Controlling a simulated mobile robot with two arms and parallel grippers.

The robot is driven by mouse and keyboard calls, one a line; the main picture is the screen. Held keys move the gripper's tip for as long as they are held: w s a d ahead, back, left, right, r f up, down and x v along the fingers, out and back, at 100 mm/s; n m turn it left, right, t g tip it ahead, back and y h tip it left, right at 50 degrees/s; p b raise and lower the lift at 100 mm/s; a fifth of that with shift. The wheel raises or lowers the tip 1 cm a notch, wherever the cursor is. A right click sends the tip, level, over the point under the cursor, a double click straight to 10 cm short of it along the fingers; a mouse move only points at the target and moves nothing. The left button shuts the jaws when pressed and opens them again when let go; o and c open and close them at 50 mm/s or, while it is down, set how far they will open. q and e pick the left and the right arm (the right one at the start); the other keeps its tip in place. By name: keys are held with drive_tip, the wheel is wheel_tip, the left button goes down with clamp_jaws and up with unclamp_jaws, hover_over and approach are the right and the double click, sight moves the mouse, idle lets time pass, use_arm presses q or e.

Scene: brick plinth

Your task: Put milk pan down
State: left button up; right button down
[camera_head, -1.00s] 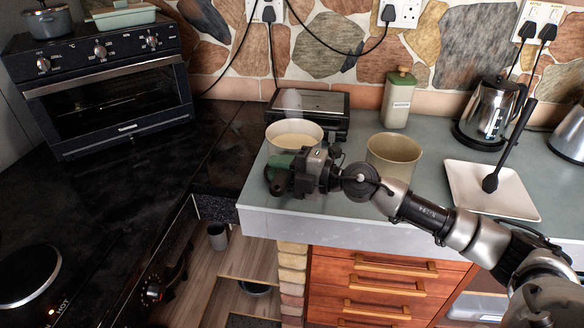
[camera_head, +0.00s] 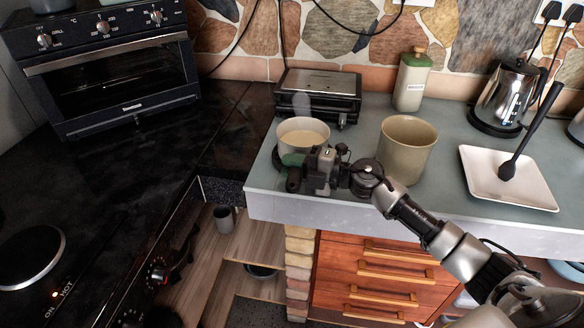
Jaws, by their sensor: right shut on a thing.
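The milk pan (camera_head: 303,131) is a small pale pot with cream-coloured liquid in it and a faint wisp of steam above. It is upright at the left front corner of the grey-green counter (camera_head: 355,190), and a dark round thing shows beneath it. My right gripper (camera_head: 298,165) is in front of the pan, shut on its handle. The handle is mostly hidden by the gripper, with green showing at the fingers. I cannot tell whether the pan's base bears on what is below. My left gripper is not in view.
A beige pot (camera_head: 405,150) stands just right of the gripper. A black grill (camera_head: 318,95) is behind the pan. A white tray with a dark spoon (camera_head: 508,178), a kettle (camera_head: 505,97) and a green-lidded canister (camera_head: 412,82) are further right. A lit hotplate (camera_head: 30,255) is at left.

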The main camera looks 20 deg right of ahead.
drive_tip(key=shift+f, duration=0.1)
drive_tip(key=shift+f, duration=0.1)
drive_tip(key=c, duration=1)
unclamp_jaws()
drive_tip(key=shift+r, duration=0.2)
drive_tip(key=v, duration=0.2)
drive_tip(key=b+v, duration=0.1)
drive_tip(key=v, duration=0.3)
drive_tip(key=shift+s+d+f+b, duration=0.15)
drive_tip(key=shift+s+f+b, duration=0.1)
drive_tip(key=shift+b, duration=0.1)
drive_tip(key=shift+s+d+r, duration=0.15)
drive_tip(key=shift+s+d, duration=0.1)
drive_tip(key=shift+d, duration=0.15)
